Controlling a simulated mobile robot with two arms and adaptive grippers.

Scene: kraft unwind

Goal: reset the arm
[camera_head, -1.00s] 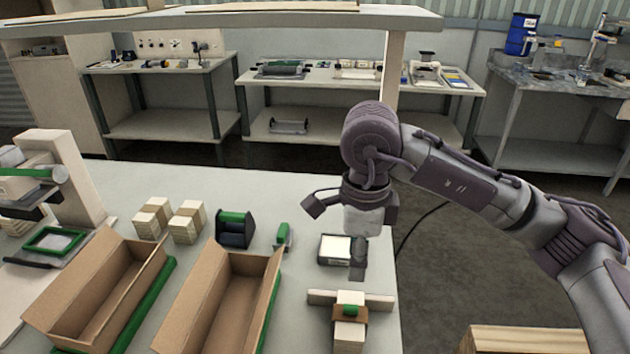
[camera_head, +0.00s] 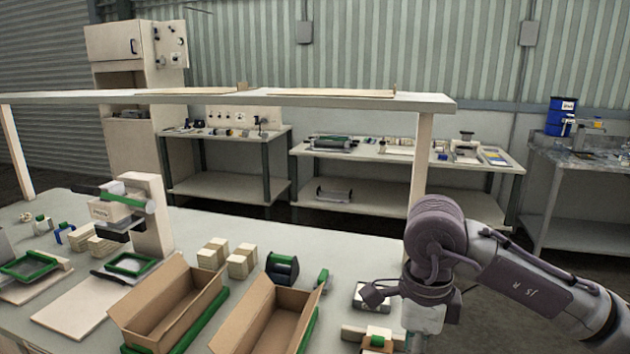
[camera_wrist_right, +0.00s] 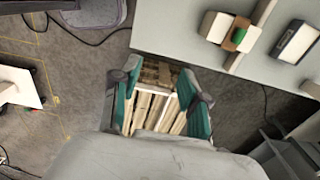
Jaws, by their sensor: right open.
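My right arm comes in from the right in the head view. Its gripper (camera_head: 398,322) points down over the right end of the workbench (camera_head: 345,262). In the right wrist view the right gripper (camera_wrist_right: 162,92) has its two green-padded fingers spread apart. Nothing is held between them; beyond them, lower down, is a wooden crate or pallet (camera_wrist_right: 158,75) with pale slats or contents. A banded stack of pale cards (camera_wrist_right: 228,31) lies on the bench edge beside the gripper. My left gripper is not in view.
Two open cardboard boxes (camera_head: 168,304) (camera_head: 268,318) stand on the bench. Banded stacks (camera_head: 228,258), a green-and-dark dispenser (camera_head: 282,267) and a press-like stand (camera_head: 146,215) are behind them. A shelf (camera_head: 230,99) spans above the bench, held by a post (camera_head: 420,160).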

